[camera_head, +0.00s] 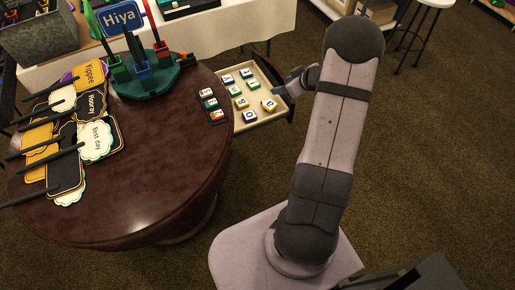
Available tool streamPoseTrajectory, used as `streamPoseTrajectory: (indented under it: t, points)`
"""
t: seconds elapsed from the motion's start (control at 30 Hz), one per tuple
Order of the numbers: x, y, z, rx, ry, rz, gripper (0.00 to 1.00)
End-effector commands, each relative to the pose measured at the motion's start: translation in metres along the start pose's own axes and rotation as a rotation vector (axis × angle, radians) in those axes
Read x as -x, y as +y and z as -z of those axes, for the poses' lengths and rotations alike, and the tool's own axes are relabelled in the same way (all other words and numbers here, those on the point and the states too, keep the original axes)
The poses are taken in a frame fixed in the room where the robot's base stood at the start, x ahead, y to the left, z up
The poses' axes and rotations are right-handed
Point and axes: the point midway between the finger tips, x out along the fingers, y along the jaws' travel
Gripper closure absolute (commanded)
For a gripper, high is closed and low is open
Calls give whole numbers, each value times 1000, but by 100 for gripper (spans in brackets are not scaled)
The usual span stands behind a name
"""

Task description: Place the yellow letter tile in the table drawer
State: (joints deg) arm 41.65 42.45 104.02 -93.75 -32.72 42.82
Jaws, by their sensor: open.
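The table drawer (268,121) is pulled out from the right side of the round dark wooden table (150,190). Several letter tiles lie inside it, white-faced with coloured edges. A yellow-edged letter tile (269,105) lies in the drawer toward its outer right side. Three more letter tiles lie in a slanting row on the table by the drawer, the nearest a red-orange one (217,115); none of these looks clearly yellow. My gripper (287,92) is at the drawer's outer right end, near its front. It is open, its fingers small and partly hidden, and I cannot tell whether it touches the drawer.
A green round stand (150,82) holds upright signs, one reading "Hiya" (121,18), at the table's back. Several word signs on dark sticks, such as "Best day" (97,141), cover the table's left side. The table's front middle is clear. A stool (434,3) stands back right.

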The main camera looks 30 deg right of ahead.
Motion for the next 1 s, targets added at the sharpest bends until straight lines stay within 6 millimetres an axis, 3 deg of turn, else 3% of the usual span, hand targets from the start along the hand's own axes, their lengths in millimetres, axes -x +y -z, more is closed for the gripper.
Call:
streamPoseTrajectory:
  t: [0.1, 0.27, 0.37, 0.7, 0.83, 1.0]
  points:
    - [12, -6, 34, -4, -32, -127, 56]
    - [44, -36, 50, -61, -147, -270, 56]
    - [69, -73, 40, -115, -255, -307, 56]
    - [161, -242, -37, -274, -638, -138, 56]
    - [185, -285, -56, -299, -722, -52, 56]
    - [198, -308, -66, -314, -767, 2, 56]
